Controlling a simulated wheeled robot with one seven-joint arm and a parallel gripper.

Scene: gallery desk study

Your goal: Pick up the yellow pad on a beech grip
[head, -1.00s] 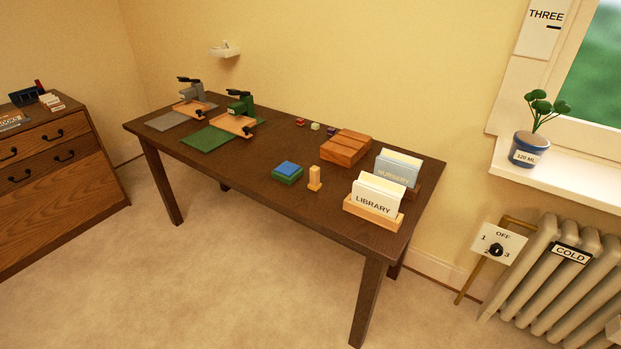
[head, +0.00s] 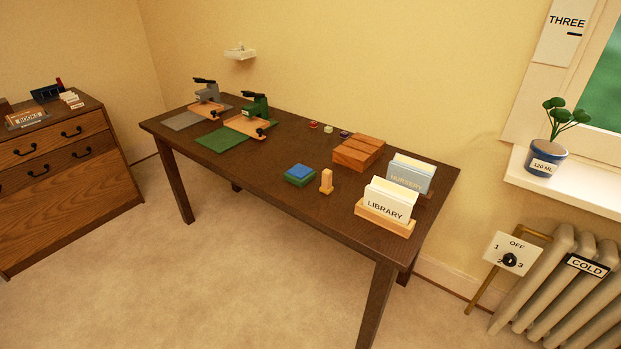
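A small upright beech-coloured grip (head: 326,181) stands on the dark wooden desk (head: 240,176), right of centre near the front edge. It has a wider foot at its base. Its colour is a pale yellow-orange, and I cannot clearly tell the pad from the grip at this size. My gripper is not in view.
A blue-topped green block (head: 300,174) sits just left of the grip. The LIBRARY card box (head: 386,211) and a second card box (head: 408,174) stand to the right. Wooden blocks (head: 357,152) lie behind. Two presses (head: 255,110) stand on the left. Floor (head: 240,280) before the desk is clear.

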